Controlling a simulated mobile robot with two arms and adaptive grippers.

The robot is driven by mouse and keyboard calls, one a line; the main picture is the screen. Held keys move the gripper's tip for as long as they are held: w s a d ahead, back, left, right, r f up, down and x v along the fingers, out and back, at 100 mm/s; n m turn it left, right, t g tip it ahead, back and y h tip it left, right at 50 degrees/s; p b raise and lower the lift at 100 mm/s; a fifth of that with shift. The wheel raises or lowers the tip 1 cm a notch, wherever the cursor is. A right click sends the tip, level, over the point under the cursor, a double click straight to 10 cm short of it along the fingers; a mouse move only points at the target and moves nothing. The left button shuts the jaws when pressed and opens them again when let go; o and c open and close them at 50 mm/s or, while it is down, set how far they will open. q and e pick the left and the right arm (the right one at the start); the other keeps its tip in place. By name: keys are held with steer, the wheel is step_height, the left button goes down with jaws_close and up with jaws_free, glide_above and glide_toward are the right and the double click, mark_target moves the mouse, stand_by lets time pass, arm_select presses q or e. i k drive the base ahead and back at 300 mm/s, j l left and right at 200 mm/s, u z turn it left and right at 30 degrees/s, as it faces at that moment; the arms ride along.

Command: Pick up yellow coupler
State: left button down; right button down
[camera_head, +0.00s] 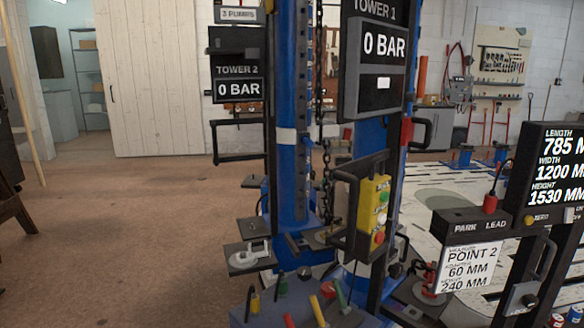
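Several small yellow, red and green parts lie on a blue-grey surface at the bottom of the head view. Neither of my grippers shows in this view.
A blue tower (284,150) with a hanging chain (326,180) rises behind the parts. A yellow button box (374,215) hangs in a black bracket. A measuring console (468,228) with a red plug (490,204) stands at the right. Brown floor (120,240) is open at the left.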

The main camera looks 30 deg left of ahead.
mark_target(254, 301)
steer(key=i+u, duration=0.1)
steer(key=u, duration=0.3)
steer(key=i+l+u, duration=0.1)
steer(key=u, duration=0.3)
steer(key=i+l+u, duration=0.1)
steer(key=u, duration=0.35)
steer(key=l, duration=0.1)
